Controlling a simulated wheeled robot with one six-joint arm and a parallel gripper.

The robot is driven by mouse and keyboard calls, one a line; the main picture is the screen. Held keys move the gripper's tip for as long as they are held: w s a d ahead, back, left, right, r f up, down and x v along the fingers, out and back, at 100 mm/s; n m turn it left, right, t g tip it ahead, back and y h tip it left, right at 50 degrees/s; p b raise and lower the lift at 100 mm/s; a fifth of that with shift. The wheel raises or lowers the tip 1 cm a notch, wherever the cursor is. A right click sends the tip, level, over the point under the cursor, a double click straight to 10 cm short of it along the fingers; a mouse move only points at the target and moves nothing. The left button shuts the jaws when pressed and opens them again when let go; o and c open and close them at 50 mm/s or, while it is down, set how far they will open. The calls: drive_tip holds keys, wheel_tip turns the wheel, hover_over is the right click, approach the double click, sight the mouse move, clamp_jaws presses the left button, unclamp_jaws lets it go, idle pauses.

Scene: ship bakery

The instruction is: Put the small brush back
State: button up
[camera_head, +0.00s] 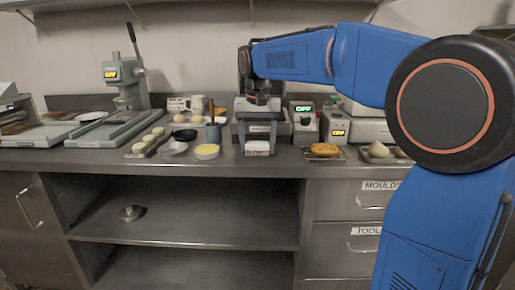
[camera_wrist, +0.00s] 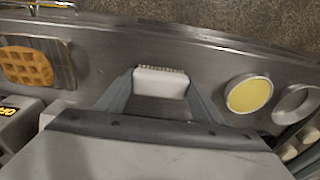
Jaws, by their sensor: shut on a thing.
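The small brush (camera_head: 258,148), a white block, is between the fingers of my gripper (camera_head: 258,141), close to the counter's front edge. In the wrist view the brush (camera_wrist: 160,83) shows a white body with short bristles along its upper side, and my gripper (camera_wrist: 158,95) has a finger at each end of it. My gripper is shut on it. I cannot tell whether the brush touches the counter. A blue-grey cup (camera_head: 213,134) with a brown upright stick in it stands left of my gripper.
A bowl of yellow filling (camera_head: 207,152) and an empty metal bowl (camera_head: 173,149) stand left of my gripper. A waffle (camera_head: 324,149) on a rack is at the right. A press (camera_head: 125,90) and small devices (camera_head: 305,122) stand farther off. The lower shelf (camera_head: 180,220) is mostly clear.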

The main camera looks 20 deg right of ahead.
sight(258, 144)
drive_tip(key=shift+f, duration=0.55)
drive_tip(key=shift+f, duration=0.1)
drive_tip(key=o, duration=1.1)
drive_tip(key=shift+o, duration=0.2)
wheel_tip(258, 144, up, 12)
drive_tip(key=s, duration=0.1)
drive_tip(key=shift+s+a, duration=0.15)
drive_tip(key=shift+a, duration=0.05)
